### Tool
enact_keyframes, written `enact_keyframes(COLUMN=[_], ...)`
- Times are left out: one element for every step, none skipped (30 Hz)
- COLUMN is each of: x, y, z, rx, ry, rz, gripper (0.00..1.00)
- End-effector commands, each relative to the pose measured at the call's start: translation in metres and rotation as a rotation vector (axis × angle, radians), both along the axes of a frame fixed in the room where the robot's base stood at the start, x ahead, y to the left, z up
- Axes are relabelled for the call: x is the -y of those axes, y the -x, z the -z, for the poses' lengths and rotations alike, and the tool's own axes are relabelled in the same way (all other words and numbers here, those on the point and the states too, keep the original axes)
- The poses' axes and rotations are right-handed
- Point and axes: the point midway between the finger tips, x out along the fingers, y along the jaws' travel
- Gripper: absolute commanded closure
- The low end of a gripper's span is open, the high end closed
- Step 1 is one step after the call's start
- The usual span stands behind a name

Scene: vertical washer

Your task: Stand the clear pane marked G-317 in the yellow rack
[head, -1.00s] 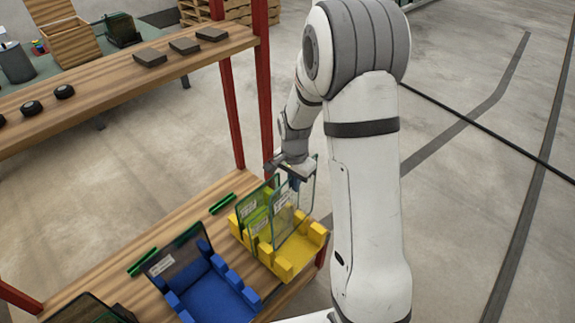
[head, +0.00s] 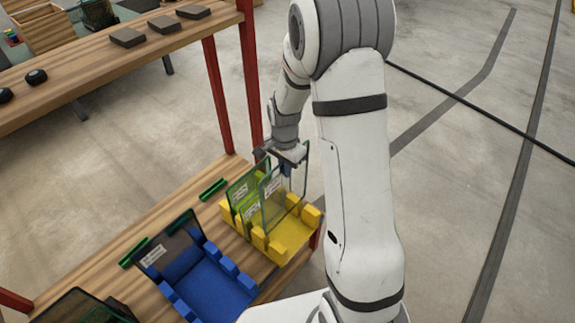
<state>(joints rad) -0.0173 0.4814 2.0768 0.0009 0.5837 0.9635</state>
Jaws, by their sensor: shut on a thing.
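My gripper (head: 286,163) is shut on a clear pane (head: 298,180) by its upper part, above the yellow rack (head: 292,238). The held pane is roughly upright, and its lower part reaches down to the rack. Whether it sits in a slot or hangs just above, I cannot tell. The label writing is too small to read, so I cannot confirm G-317. My gripper hides part of the held pane.
A blue rack (head: 215,290) with a dark pane (head: 168,250) stands left of the yellow rack. Green strips, one of them nearby (head: 212,189), lie on the wooden shelf (head: 160,217). A red post (head: 220,95) and an upper shelf (head: 110,65) rise behind. Open floor lies right.

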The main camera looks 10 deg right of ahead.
Motion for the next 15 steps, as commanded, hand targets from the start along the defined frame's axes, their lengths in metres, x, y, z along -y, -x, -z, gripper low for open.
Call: enact_keyframes(x=[0.0,0.0,0.0,0.0,0.0,0.0,0.0,0.0,0.0,0.0,0.0,0.0,0.0,-0.001,-0.001], y=[-0.001,-0.001,-0.001,-0.001,-0.001,-0.001,-0.001,-0.001,-0.001,-0.001,-0.001,-0.001,-0.001,-0.001,-0.001], z=[0.004,0.006,0.008,0.01,0.012,0.015,0.017,0.019,0.021,0.023,0.025,0.027,0.029,0.031,0.033], rx=[0.001,0.001,0.001,0.001,0.001,0.002,0.002,0.002,0.002,0.002,0.002,0.002,0.002,0.002,0.002], ry=[0.0,0.0,0.0,0.0,0.0,0.0,0.0,0.0,0.0,0.0,0.0,0.0,0.0,0.0,0.0], rz=[0.0,-0.001,-0.001,-0.001,-0.001,-0.001,-0.001,-0.001,-0.001,-0.001,-0.001,-0.001,-0.001,-0.001,-0.001], gripper=[1.0,1.0,1.0,1.0,1.0,1.0,1.0,1.0,1.0,1.0,1.0,1.0,1.0,1.0,1.0])
